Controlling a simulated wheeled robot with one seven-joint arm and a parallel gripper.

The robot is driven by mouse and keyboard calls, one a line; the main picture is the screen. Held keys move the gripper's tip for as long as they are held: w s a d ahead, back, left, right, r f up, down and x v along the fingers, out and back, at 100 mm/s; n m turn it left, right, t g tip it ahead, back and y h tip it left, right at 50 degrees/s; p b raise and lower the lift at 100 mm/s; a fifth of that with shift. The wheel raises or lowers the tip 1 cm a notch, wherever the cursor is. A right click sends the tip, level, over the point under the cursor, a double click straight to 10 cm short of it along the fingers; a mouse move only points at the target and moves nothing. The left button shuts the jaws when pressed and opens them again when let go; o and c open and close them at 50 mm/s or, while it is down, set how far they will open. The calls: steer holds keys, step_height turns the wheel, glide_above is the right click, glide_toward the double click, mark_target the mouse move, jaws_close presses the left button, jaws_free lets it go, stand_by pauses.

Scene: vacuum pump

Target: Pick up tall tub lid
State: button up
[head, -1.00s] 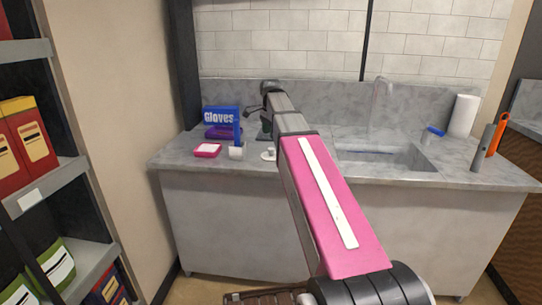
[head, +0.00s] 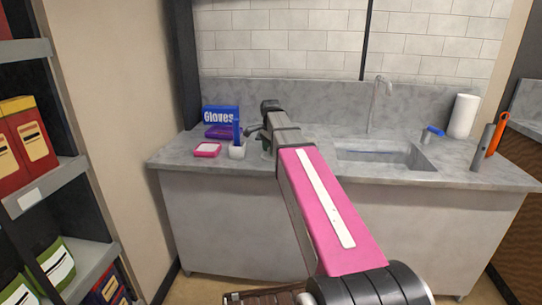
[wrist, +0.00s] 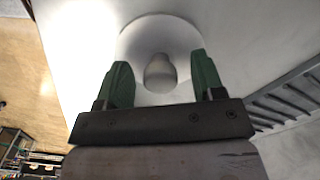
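In the wrist view a pale round lid (wrist: 184,40) with a grey knob (wrist: 160,73) lies on a light surface. My gripper (wrist: 160,62) is open, with one green finger on each side of the knob. A gap shows between the knob and both fingers. In the head view my gripper is over the counter, left of the sink, and my arm hides the lid there.
A sink (head: 375,155) with a tap (head: 373,100), a paper roll (head: 463,116) and orange-handled tool (head: 497,135) are to the right.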

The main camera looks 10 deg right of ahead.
steer(key=c, duration=0.9)
steer(key=shift+r, duration=0.1)
steer(key=shift+c, duration=0.2)
